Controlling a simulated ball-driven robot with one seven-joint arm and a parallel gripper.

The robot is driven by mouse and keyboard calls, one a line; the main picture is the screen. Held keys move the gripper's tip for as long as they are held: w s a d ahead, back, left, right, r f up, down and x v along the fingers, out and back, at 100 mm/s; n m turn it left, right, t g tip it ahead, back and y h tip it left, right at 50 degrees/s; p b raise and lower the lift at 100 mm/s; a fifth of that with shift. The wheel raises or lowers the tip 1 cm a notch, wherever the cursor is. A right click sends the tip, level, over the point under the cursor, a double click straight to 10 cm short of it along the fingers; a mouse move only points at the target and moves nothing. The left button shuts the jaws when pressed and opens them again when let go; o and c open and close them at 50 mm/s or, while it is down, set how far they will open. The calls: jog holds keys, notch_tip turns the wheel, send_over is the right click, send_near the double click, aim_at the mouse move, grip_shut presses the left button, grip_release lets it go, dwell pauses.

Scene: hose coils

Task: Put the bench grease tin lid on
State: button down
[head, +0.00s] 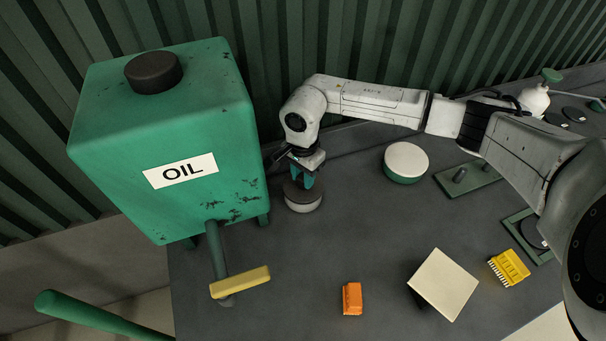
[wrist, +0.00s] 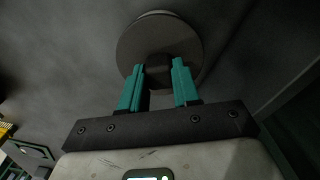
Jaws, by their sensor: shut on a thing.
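My gripper (head: 302,181) points down at the back of the bench, just right of the oil tank. Its teal fingers (wrist: 158,67) are shut on the small dark knob of a round dark lid (wrist: 136,42). In the head view the lid (head: 293,192) is directly over a pale grey tin (head: 304,207). The lid looks level and roughly centred on the tin. A thin lighter rim shows past the lid's far edge in the wrist view. I cannot tell whether the lid is fully seated or a little above the tin. The fingers partly hide the lid's top.
The green oil tank (head: 160,130) stands close left, with a yellow-handled tap (head: 240,282). A green tin with a white top (head: 405,160) stands to the right. The mid bench is clear.

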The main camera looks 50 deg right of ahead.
jog(key=c, duration=0.7)
grip_release()
jog(key=shift+c, duration=0.2)
notch_tip(320, 180, up, 11)
jog(key=b, duration=0.1)
jog(key=shift+b, duration=0.4)
jog(key=shift+f, duration=0.1)
